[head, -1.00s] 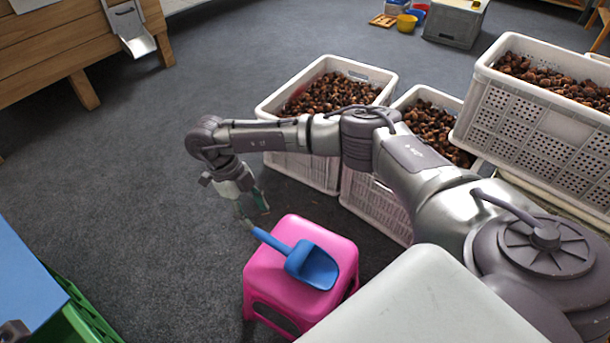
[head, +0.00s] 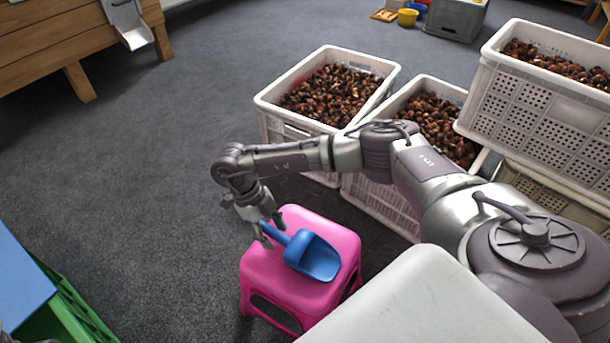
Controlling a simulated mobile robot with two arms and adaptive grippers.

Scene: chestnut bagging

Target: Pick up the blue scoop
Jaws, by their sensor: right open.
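The blue scoop (head: 312,257) lies on top of the pink stool (head: 262,274), its handle pointing to the upper left toward my gripper. My right gripper (head: 268,234) is open at the handle's end, with its fingers on either side of the handle as far as I can see. Whether the fingers touch the handle cannot be told. The scoop's bowl shows clearly, while the handle's end is partly hidden by the fingers. My left gripper is not clearly in view.
White crates of chestnuts (head: 290,128) stand behind my right arm, with another crate (head: 535,118) stacked higher at the right. A green crate (head: 75,305) and a blue surface (head: 20,275) are at the lower left. The grey floor left of the stool is clear.

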